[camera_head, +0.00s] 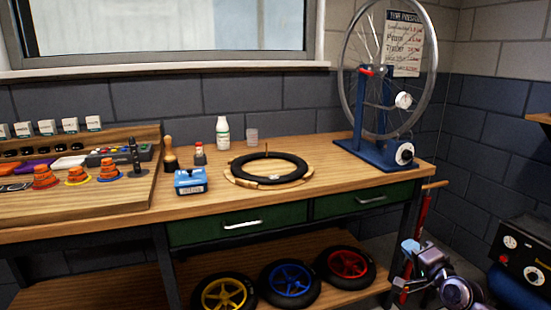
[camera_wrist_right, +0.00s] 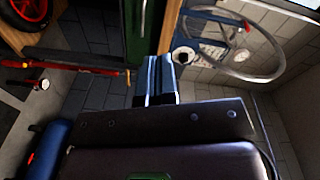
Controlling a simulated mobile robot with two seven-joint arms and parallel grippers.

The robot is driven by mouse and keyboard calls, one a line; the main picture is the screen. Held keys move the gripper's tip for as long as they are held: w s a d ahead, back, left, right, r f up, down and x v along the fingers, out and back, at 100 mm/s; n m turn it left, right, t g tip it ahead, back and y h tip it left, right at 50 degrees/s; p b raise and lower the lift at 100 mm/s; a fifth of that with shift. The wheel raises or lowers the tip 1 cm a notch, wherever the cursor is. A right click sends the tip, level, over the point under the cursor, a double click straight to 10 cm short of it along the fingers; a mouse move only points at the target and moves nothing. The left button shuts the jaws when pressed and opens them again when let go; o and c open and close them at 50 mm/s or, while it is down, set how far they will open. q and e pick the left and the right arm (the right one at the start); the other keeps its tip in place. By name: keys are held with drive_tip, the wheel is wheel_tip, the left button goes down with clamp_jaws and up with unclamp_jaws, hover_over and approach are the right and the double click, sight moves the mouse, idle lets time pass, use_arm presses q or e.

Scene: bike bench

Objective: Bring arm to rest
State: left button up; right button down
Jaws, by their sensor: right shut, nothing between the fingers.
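My right gripper (camera_head: 411,247) is low at the right of the head view, beside the right end of the bench and below the bench top. In the right wrist view its two fingers (camera_wrist_right: 161,78) lie together, shut and empty, touching nothing that I can see. My right arm (camera_head: 445,280) runs down to the lower right of the head view. My left gripper shows in neither view.
The bench (camera_head: 330,190) holds a black tyre (camera_head: 270,166), a blue box (camera_head: 190,182) and a wheel on a blue stand (camera_head: 385,155). A red-handled tool (camera_head: 422,215) leans beside my right gripper. A black machine (camera_head: 522,265) stands at far right.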

drive_tip(key=s+f+n+g, duration=0.2)
drive_tip(key=s+f+n, duration=0.3)
drive_tip(key=s+f, duration=0.5)
drive_tip(key=s+f+n+g, duration=0.3)
drive_tip(key=s+f+n, duration=0.3)
drive_tip(key=s, duration=0.9)
drive_tip(key=s+f+n+g+h, duration=0.2)
drive_tip(key=s+f+n, duration=0.1)
drive_tip(key=s, duration=1.1)
drive_tip(key=s+a+r+n+g, duration=0.2)
drive_tip(key=s+n, duration=0.3)
drive_tip(key=s, duration=0.8)
drive_tip(key=shift+a+m+t+h, duration=0.7)
drive_tip(key=shift+a+m+h, duration=0.1)
drive_tip(key=shift+a+m, duration=2.1)
use_arm(q)
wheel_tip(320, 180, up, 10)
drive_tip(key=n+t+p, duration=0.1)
drive_tip(key=p, duration=1.1)
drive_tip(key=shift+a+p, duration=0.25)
drive_tip(key=shift+p, duration=0.15)
use_arm(e)
wheel_tip(320, 180, up, 9)
drive_tip(key=t, duration=0.1)
drive_tip(key=shift+w+d+r+m, duration=0.2)
drive_tip(key=shift+w+m, duration=0.1)
drive_tip(key=shift+w, duration=0.15)
